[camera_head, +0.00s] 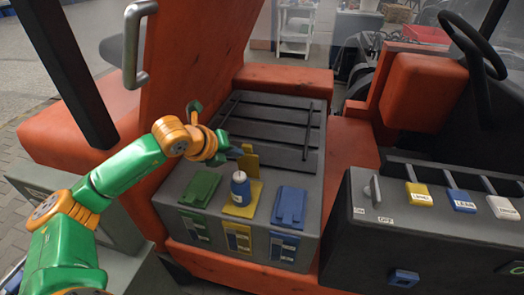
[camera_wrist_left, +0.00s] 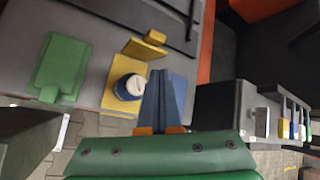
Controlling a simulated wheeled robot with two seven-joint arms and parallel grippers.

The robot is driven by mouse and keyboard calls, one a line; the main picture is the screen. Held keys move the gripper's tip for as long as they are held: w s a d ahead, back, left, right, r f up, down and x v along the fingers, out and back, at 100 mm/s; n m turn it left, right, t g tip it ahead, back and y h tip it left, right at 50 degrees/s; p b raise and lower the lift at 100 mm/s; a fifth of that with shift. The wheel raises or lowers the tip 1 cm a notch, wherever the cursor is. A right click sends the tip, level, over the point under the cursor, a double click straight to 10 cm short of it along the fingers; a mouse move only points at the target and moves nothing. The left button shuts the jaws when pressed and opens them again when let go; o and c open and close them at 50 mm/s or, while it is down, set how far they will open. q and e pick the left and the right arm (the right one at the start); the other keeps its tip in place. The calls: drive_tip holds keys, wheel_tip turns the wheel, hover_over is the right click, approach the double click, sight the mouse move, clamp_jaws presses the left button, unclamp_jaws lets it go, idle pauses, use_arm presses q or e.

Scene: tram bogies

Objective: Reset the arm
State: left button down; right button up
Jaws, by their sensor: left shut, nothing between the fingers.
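My left arm, green and orange, comes in from the left in the head view. Its gripper (camera_head: 236,153) is shut and empty, above the grey box (camera_head: 228,216) near a raised yellow flap (camera_head: 249,160). In the left wrist view the shut fingers (camera_wrist_left: 164,82) show close up, just right of a blue bottle with a white cap (camera_wrist_left: 134,87). The bottle (camera_head: 240,190) stands upright at the yellow panel (camera_head: 241,210). The fingers partly hide the blue panel in the wrist view. My right gripper is not in view.
The green panel (camera_head: 200,188) and the blue panel (camera_head: 289,206) flank the yellow one. Dark slats (camera_head: 270,125) cover the box's back. A dark console with a switch (camera_head: 374,190) and coloured buttons (camera_head: 419,194) stands right. An orange wall with a grey handle (camera_head: 132,45) rises beside my arm.

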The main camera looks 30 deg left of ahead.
use_arm(q)
drive_tip(key=d+m+h, duration=0.2)
drive_tip(key=d+h, duration=0.4)
drive_tip(key=d, duration=0.5)
drive_tip(key=s+d+r+n+t+h, duration=0.3)
drive_tip(key=d+r+t+h, duration=0.2)
drive_tip(key=d+r+h, duration=0.4)
drive_tip(key=a+r+n+t+y, duration=0.1)
drive_tip(key=a+n+t+y, duration=0.4)
drive_tip(key=n+t+y, duration=0.45)
drive_tip(key=s+a+f+n+g+y, duration=0.1)
drive_tip(key=a+f+n+g+y, duration=0.8)
drive_tip(key=f+n, duration=0.45)
drive_tip(key=s+d+f+n+g+h, duration=0.1)
drive_tip(key=s+d+f+g, duration=0.2)
drive_tip(key=s+f+g, duration=0.5)
drive_tip(key=s+d+f+n+g+h, duration=0.15)
drive_tip(key=s+d+f+g, duration=0.25)
drive_tip(key=s+f, duration=0.75)
wheel_tip(320, 180, down, 14)
drive_tip(key=s, duration=0.2)
drive_tip(key=s+a+f+g, duration=0.1)
drive_tip(key=s+a+f, duration=0.1)
drive_tip(key=s+f, duration=0.9)
drive_tip(key=shift+s+a+m+g, duration=0.35)
drive_tip(key=shift+s+m, duration=0.1)
drive_tip(key=shift+s, duration=0.3)
